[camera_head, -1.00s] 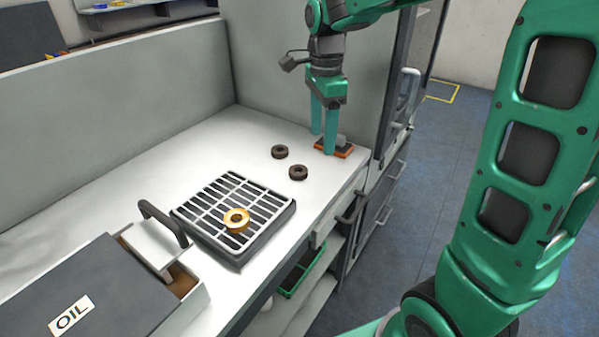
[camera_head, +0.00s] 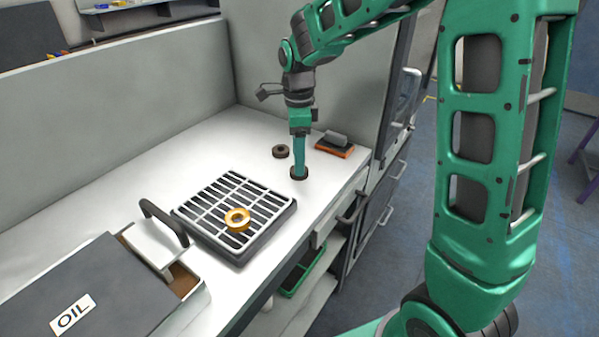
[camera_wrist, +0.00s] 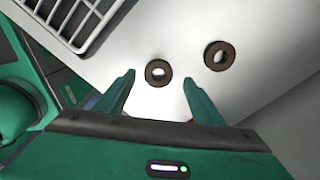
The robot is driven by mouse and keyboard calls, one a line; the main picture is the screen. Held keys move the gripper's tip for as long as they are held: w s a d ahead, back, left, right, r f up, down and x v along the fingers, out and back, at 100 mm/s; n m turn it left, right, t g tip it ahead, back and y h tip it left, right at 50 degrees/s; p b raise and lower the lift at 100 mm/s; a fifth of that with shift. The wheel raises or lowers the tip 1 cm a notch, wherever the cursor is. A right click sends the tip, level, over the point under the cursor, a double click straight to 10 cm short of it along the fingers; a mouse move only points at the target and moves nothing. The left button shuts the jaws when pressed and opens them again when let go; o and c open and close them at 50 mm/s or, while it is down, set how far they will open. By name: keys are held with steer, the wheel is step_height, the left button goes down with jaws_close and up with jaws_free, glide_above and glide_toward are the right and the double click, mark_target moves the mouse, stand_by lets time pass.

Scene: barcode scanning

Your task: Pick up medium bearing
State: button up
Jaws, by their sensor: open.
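Two dark brown ring bearings lie flat on the white bench. The nearer bearing (camera_head: 299,174) is directly under my gripper (camera_head: 299,168), which partly hides it. In the wrist view this nearer bearing (camera_wrist: 159,73) sits between and just beyond the fingertips of my gripper (camera_wrist: 159,76), which are spread apart and empty. The other dark bearing (camera_head: 280,151) lies farther back to the left; the wrist view shows it to the right (camera_wrist: 219,55). A gold bearing (camera_head: 237,219) rests on the grated tray. I cannot tell from size alone which is the medium one.
The grated tray (camera_head: 205,208) stands left of my gripper. A box marked OIL (camera_head: 95,290) with a handle is at the front left. An orange-based block (camera_head: 335,148) lies near the bench's right end. A grey wall (camera_head: 120,85) backs the bench (camera_head: 215,150).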

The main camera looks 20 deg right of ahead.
mark_target(291, 170)
steer(key=shift+d+f, duration=0.1)
steer(key=shift+f, duration=1.6)
steer(key=c, duration=1.2)
steer(key=shift+r, duration=0.15)
